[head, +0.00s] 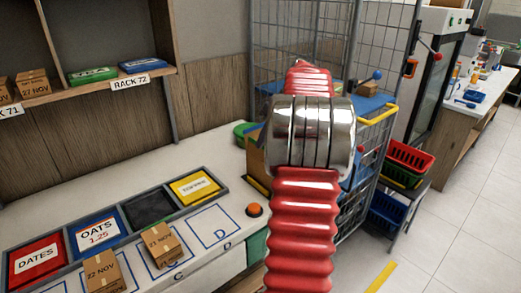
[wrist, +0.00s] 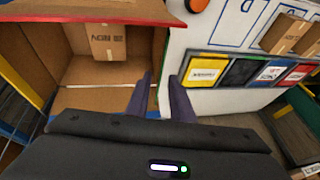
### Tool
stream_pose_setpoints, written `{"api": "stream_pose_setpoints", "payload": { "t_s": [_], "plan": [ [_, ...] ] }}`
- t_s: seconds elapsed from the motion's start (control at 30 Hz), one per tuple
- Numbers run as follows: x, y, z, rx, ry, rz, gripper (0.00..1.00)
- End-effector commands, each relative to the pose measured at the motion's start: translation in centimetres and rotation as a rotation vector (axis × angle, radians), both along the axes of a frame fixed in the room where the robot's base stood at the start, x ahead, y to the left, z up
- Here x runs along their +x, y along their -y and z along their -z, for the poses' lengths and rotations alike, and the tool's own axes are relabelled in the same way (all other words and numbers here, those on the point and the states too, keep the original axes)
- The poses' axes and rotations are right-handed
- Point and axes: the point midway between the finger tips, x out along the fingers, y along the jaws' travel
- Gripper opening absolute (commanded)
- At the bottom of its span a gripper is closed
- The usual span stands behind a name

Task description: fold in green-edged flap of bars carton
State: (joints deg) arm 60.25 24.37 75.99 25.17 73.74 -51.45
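The bars carton (wrist: 82,72) is an open brown box at the upper left of the wrist view. A small box with printed NOV lettering (wrist: 108,40) is inside it. The carton's flap along the top has a red edge (wrist: 95,15). A thin green edge (wrist: 165,52) runs along its right side; the flap there is seen nearly edge-on, so its angle is unclear. Blue and yellow edges show at the bottom and left. My gripper (wrist: 163,82) has its two dark fingers apart and empty, by the carton's lower right corner. In the head view my arm hides the gripper and most of the carton (head: 256,165).
A white counter (head: 130,160) holds bins labelled DATES, OATS and a yellow one, plus small dated boxes (head: 161,245). An orange button (head: 254,210) is near the carton. A wire cage (head: 300,45) stands behind my arm. Baskets (head: 408,160) stand at right; the floor beyond is clear.

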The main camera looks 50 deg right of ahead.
Motion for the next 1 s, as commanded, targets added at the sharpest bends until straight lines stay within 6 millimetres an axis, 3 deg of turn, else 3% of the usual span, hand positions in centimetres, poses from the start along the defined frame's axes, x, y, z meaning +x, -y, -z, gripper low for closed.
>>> {"api": "stream_pose_setpoints", "payload": {
  "t_s": [0.3, 0.7, 1.0],
  "plan": [
    [1.7, -0.5, 3.8, 0.002, 0.0, -0.001, 0.21],
    [2.0, -0.5, 4.3, 0.0, 0.0, 0.0, 0.21],
    [2.0, -0.5, 4.3, 0.0, 0.0, -0.001, 0.0]
  ]
}}
